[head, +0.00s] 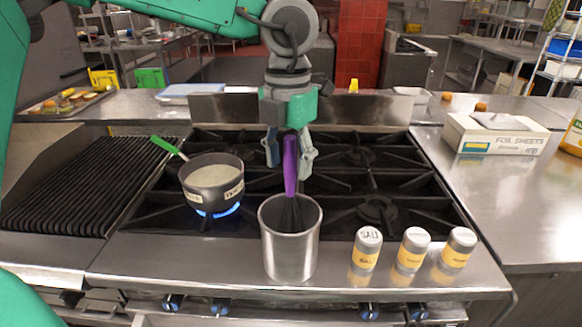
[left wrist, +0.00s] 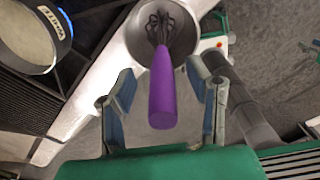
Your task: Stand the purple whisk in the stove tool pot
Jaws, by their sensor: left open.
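The purple whisk (head: 290,170) stands head down in the steel tool pot (head: 290,255), its handle rising upright above the rim. The pot stands at the front of the stove. My left gripper (head: 289,158) is above the pot, with its open fingers on either side of the upper handle. In the left wrist view, the whisk's handle (left wrist: 163,98) lies between the spread fingers, with a gap on each side. There the wire head is inside the pot (left wrist: 136,38). My right gripper is not in view.
A dark saucepan (head: 213,184) with a green handle sits over a blue flame, left of the pot. Several shakers (head: 411,250) stand to the right at the stove's front. A foil sheets box (head: 493,137) is on the right counter.

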